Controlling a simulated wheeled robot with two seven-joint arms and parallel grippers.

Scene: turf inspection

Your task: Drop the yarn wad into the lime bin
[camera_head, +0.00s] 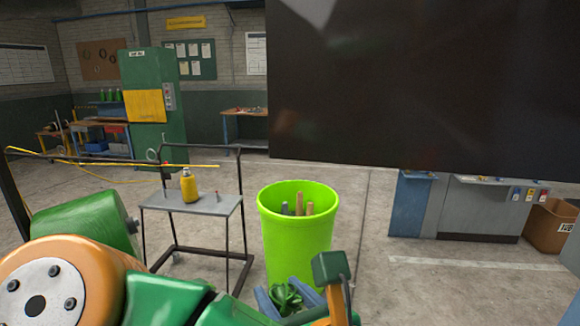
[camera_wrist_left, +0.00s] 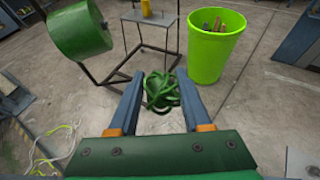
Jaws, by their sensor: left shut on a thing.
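The lime bin (camera_head: 297,235) stands upright on the floor in the middle of the head view, with a few brown and grey pieces inside. It also shows at the upper right of the left wrist view (camera_wrist_left: 214,52). My left gripper (camera_head: 288,296) is shut on the green yarn wad (camera_head: 285,298), which sits between the fingertips in the left wrist view (camera_wrist_left: 161,90). In the head view the wad is in front of the bin's lower part, nearer to me. In the wrist view it is left of and below the bin, apart from it. My right gripper is not in view.
A small grey cart (camera_head: 192,203) with a yellow bottle (camera_head: 188,186) stands left of the bin. A green roll (camera_head: 92,222) is on a dark frame at left. A large dark panel (camera_head: 420,80) blocks the upper right. A brown bin (camera_head: 550,228) stands far right.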

